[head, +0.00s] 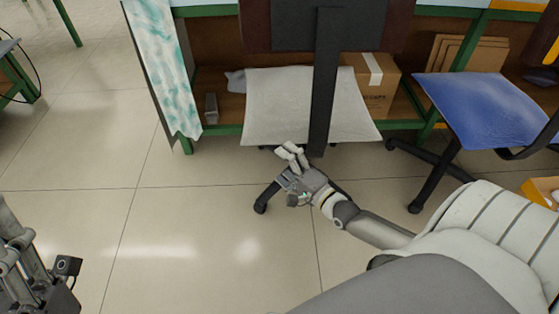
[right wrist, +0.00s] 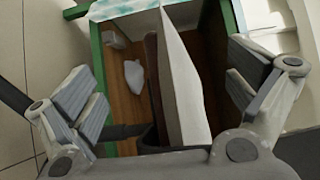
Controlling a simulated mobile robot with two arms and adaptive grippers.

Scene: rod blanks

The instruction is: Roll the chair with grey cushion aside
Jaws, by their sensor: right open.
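The chair with the grey cushion stands against the bench; its pale grey seat (head: 290,105) and black back bar (head: 323,75) show in the head view. My right gripper (head: 290,151) is at the seat's front edge. In the right wrist view, its fingers (right wrist: 165,85) are spread wide, with the pale seat (right wrist: 188,85) seen edge-on between them. I see no finger pressing on it. Part of my left arm's end (head: 40,275) is at the lower left; its jaw state is unclear.
A chair with a blue seat (head: 490,108) stands close on the right. A green-framed bench (head: 222,130) with a cardboard box (head: 375,95) on its lower shelf is behind. A patterned cloth (head: 165,65) hangs at its left. The tiled floor on the left is clear.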

